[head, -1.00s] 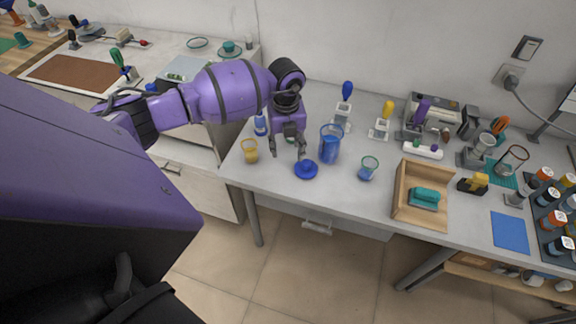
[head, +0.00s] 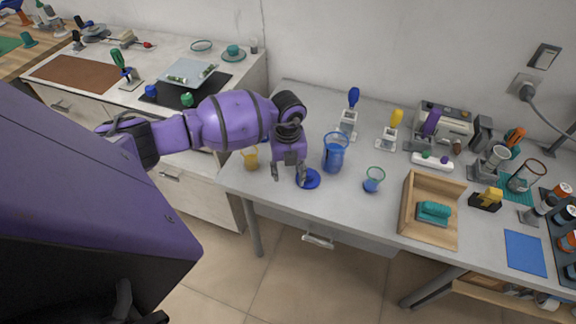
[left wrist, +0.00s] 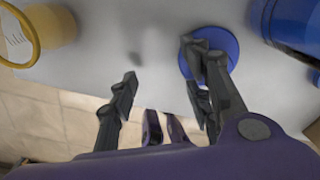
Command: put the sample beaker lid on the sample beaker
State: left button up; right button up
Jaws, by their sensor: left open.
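The blue sample beaker lid (head: 314,180), a round disc, lies on the grey table near its front edge. The tall blue sample beaker (head: 334,152) stands upright just behind it and to the right. My left gripper (head: 288,180) is open, pointing down beside the lid on its left. In the left wrist view, the right finger of my gripper (left wrist: 160,68) overlaps the lid (left wrist: 228,40) and hides part of it, including its knob. The space between the fingers shows only bare table and floor. The beaker (left wrist: 295,22) is cut off at upper right. My right gripper is out of view.
A yellow beaker (head: 251,160) stands left of my gripper. A small glass with blue contents (head: 372,182) stands right of the sample beaker. A wooden tray (head: 407,205) lies farther right. The table's front strip between glass and tray is clear.

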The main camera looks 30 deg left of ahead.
aim_at(309, 172)
pick_arm(q)
jog(key=shift+w+d, duration=0.15)
jog(key=shift+d, duration=0.1)
pick_arm(e)
jog(key=shift+s+f, duration=0.15)
pick_arm(q)
jog(key=shift+w+d, duration=0.95)
jog(key=shift+d, duration=0.05)
jog(key=shift+w+d+b, duration=0.45)
jog(key=shift+w+d, duration=0.4)
jog(key=shift+d, duration=0.1)
pick_arm(e)
jog(key=shift+s+f, duration=0.55)
jog(key=shift+f, duration=0.15)
pick_arm(q)
jog(key=shift+w+d, duration=0.15)
pick_arm(e)
jog(key=shift+w+r, duration=0.2)
pick_arm(q)
jog(key=shift+c, duration=0.3)
pick_arm(e)
jog(key=shift+a, duration=0.1)
pick_arm(q)
grip_shut()
jog(key=shift+r, duration=0.1)
